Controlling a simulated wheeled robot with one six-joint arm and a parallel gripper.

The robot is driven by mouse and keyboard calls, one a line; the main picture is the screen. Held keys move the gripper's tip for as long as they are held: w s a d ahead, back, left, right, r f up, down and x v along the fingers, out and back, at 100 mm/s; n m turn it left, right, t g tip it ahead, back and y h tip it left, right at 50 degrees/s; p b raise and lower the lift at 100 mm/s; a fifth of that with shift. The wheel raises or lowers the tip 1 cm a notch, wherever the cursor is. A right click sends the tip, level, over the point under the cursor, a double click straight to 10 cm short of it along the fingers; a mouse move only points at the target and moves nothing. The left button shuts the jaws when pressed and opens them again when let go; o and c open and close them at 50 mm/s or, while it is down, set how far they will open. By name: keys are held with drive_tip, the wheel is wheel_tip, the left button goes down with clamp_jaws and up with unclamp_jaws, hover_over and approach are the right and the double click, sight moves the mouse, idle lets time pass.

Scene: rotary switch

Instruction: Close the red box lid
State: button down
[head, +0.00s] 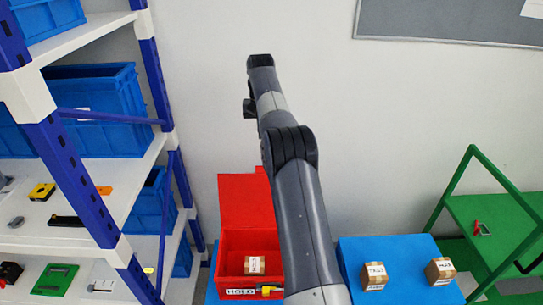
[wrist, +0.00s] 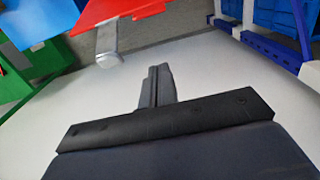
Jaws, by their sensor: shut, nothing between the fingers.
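The red box (head: 235,243) stands on a blue surface in the lower middle of the head view. Its red lid (head: 245,200) is open, standing up at the back. A small brown carton (head: 254,265) is inside the box, and a yellow latch-like part (head: 268,290) is on its front. My arm hides the box's right side. In the wrist view, my gripper (wrist: 156,84) is shut and empty, with its fingers together. A red part (wrist: 125,10) shows at the top of that view, apart from the fingertips. I cannot make out the fingers in the head view.
A blue-and-white shelf (head: 90,240) with blue bins stands on the left. A blue platform (head: 345,265) to the right holds two cartons (head: 374,276) (head: 440,271). A green frame (head: 490,210) stands at far right. The wall behind is bare below a grey board (head: 450,20).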

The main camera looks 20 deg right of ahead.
drive_tip(key=s+a+f, duration=0.1)
drive_tip(key=s+f, duration=0.2)
drive_tip(key=f, duration=0.5)
drive_tip(key=shift+s+f, duration=0.3)
drive_tip(key=shift+s, duration=0.05)
drive_tip(key=shift+s+a+b, duration=0.1)
drive_tip(key=shift+s+b, duration=0.05)
drive_tip(key=shift+b, duration=0.2)
idle(0.3)
